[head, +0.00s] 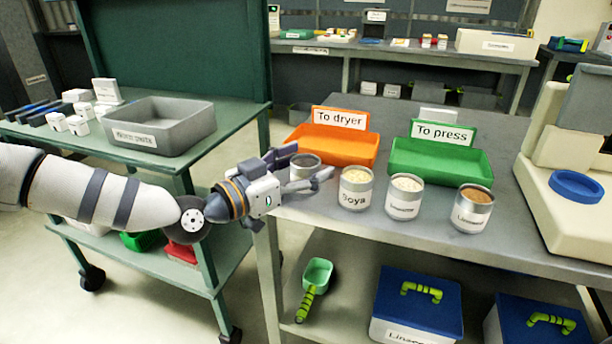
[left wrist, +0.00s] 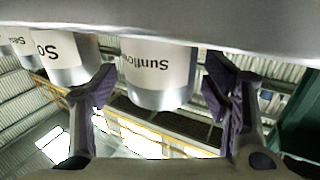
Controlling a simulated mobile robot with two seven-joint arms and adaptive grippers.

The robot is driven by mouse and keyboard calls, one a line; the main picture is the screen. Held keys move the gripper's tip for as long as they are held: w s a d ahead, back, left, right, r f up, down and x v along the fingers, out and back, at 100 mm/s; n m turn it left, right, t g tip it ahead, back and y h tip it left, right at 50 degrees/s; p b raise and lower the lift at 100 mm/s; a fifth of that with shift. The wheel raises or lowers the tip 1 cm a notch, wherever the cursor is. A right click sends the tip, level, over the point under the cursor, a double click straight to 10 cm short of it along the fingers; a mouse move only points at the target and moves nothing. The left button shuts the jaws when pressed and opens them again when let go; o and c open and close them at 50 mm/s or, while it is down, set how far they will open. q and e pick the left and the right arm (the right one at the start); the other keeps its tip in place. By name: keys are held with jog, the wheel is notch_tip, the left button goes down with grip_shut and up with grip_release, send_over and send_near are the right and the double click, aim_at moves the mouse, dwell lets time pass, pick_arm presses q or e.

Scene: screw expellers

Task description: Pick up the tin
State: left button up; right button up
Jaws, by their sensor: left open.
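Several open tins stand in a row on the grey bench. The leftmost tin (head: 305,161) is partly hidden by my left gripper (head: 306,175). To its right stand the Soya tin (head: 355,190), a tin with pale contents (head: 404,198) and a tin with brown contents (head: 472,212). My left gripper is open, with its fingers at the leftmost tin. In the left wrist view, which is upside down, a tin labelled "Sunflow…" (left wrist: 160,75) shows between the two open fingers (left wrist: 160,88). I cannot tell whether they touch it. My right gripper is not in view.
The orange "To dryer" tray (head: 335,147) and green "To press" tray (head: 440,160) stand behind the tins. A cream machine with a blue dish (head: 576,186) is at the right. A green cart with a grey bin (head: 160,125) is at the left. The Soya tin is close beside my gripper.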

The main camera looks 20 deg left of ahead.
pick_arm(q)
jog(key=shift+w, duration=0.1)
jog(key=c, duration=1.3)
jog(key=shift+r, duration=0.1)
